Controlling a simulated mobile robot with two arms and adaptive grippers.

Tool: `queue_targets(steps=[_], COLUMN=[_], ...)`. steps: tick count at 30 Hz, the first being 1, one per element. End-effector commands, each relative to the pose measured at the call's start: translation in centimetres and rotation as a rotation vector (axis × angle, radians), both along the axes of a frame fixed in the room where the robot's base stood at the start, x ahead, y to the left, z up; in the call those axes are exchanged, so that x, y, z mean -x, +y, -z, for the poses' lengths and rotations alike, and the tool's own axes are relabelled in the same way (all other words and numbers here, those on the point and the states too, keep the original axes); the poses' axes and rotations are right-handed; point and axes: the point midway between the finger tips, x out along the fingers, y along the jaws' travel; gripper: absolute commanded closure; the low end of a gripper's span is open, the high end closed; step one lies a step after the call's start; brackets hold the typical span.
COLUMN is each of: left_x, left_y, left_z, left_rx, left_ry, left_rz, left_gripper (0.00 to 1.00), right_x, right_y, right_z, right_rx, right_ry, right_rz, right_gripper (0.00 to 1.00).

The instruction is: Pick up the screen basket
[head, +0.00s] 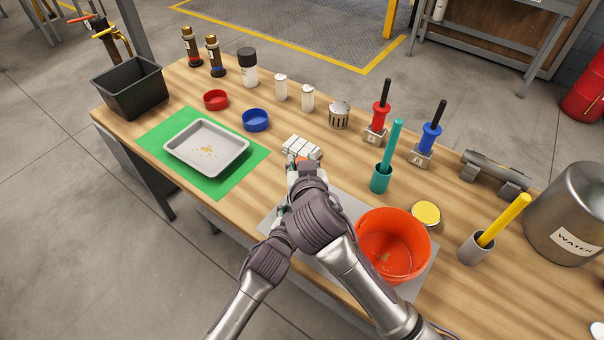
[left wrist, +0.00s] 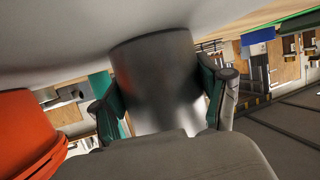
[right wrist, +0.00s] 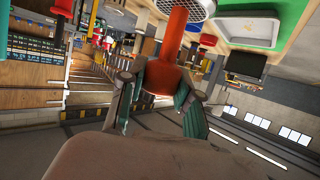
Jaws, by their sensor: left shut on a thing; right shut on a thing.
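My right gripper (head: 303,164) is over the table's front middle. In the right wrist view it (right wrist: 163,93) is shut on an orange-red cylinder (right wrist: 165,55). A pale perforated disc (right wrist: 215,8) shows at the upper end of that cylinder; I cannot tell if they are joined. My left gripper (left wrist: 165,88) is shut on a grey metallic cylinder (left wrist: 158,75). It is hidden by my arms in the head view.
An orange bucket (head: 394,243) stands on the grey mat (head: 266,222). A metal tray (head: 240,159) lies on the green mat (head: 150,139) at left.

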Motion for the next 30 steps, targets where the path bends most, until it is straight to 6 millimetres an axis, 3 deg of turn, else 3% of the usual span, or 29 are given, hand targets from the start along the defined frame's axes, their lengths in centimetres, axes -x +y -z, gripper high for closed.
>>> queue_targets(steps=[3,15,30], left_x=[0.0,0.0,0.0], left_y=[0.0,0.0,0.0], left_z=[0.0,0.0,0.0], left_rx=[0.000,0.000,0.000], left_ry=[0.001,0.001,0.001], left_rz=[0.000,0.000,0.000], left_gripper=[0.82,0.82,0.82], right_x=[0.0,0.0,0.0], right_y=[0.1,0.1,0.0], right_z=[-2.0,-6.6,-9.1], right_rx=[-0.006,-0.003,-0.001], right_ry=[-0.003,-0.003,-0.001], right_rz=[-0.001,-0.001,-0.001], right_gripper=[1.00,1.00,1.00])
